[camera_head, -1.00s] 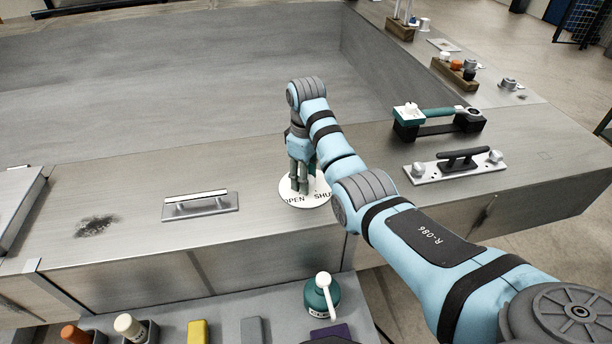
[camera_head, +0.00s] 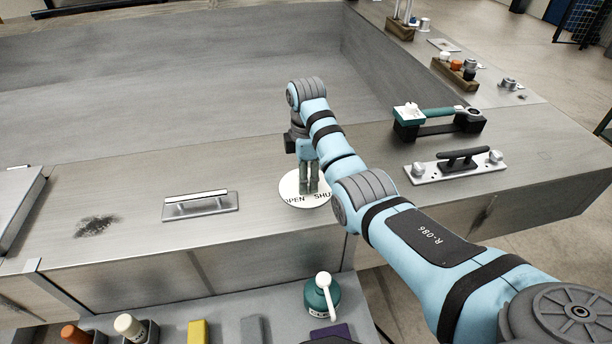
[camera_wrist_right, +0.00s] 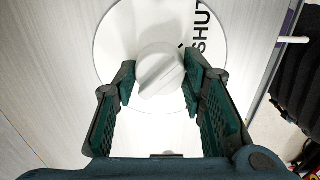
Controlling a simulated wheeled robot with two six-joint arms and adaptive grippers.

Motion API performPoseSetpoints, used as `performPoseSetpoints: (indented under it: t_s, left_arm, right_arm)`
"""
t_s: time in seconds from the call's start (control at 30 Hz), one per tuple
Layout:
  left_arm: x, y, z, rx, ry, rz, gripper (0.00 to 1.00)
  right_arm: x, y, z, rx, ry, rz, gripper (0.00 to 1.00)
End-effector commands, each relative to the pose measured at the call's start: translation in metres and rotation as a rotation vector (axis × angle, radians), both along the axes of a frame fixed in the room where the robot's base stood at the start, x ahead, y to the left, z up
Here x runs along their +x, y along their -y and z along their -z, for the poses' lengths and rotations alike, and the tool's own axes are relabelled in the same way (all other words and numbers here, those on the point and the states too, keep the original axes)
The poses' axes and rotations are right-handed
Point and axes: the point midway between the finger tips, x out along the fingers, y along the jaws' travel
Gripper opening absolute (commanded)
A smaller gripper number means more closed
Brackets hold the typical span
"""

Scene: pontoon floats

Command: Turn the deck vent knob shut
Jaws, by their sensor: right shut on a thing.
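The deck vent is a round white plate (camera_head: 289,186) on the metal deck, lettered OPEN on its left and SHUT on its right in the head view. It also shows in the wrist view (camera_wrist_right: 120,45), where only SHUT is readable. The white knob (camera_wrist_right: 160,70) stands at its middle, its raised ridge slanting up to the right in the wrist view. My right gripper (camera_head: 308,190) points down over the plate. Its green fingers (camera_wrist_right: 160,82) sit on either side of the knob, shut on it. In the head view the fingers hide the knob. My left gripper is out of view.
A metal handle plate (camera_head: 200,207) lies left of the vent. A cleat (camera_head: 455,164) and a teal-handled tool in a black rest (camera_head: 438,130) lie to the right. A teal bottle (camera_head: 322,297) stands on the lower shelf in front.

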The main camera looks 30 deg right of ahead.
Motion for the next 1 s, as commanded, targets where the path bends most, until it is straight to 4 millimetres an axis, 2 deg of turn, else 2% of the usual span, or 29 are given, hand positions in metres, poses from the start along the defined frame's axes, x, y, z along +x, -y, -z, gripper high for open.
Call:
performPoseSetpoints:
  t_s: [0.53,0.57,0.67,0.7,1.0]
  left_arm:
    - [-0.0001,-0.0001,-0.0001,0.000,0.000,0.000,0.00]
    - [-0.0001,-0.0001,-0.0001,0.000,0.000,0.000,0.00]
    - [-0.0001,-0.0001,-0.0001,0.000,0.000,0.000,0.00]
    - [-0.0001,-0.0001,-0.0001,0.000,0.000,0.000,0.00]
    - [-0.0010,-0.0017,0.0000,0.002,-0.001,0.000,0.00]
  right_arm:
    - [0.0012,0.0003,-0.0016,0.000,0.005,-0.031,0.10]
    - [0.0012,0.0003,-0.0016,0.000,0.005,-0.031,0.39]
    - [0.0010,0.0003,-0.0014,-0.001,0.004,-0.030,0.55]
    - [0.0009,0.0002,-0.0012,-0.001,0.004,-0.030,0.58]
    - [0.0004,0.0001,-0.0005,0.000,0.002,-0.030,0.58]
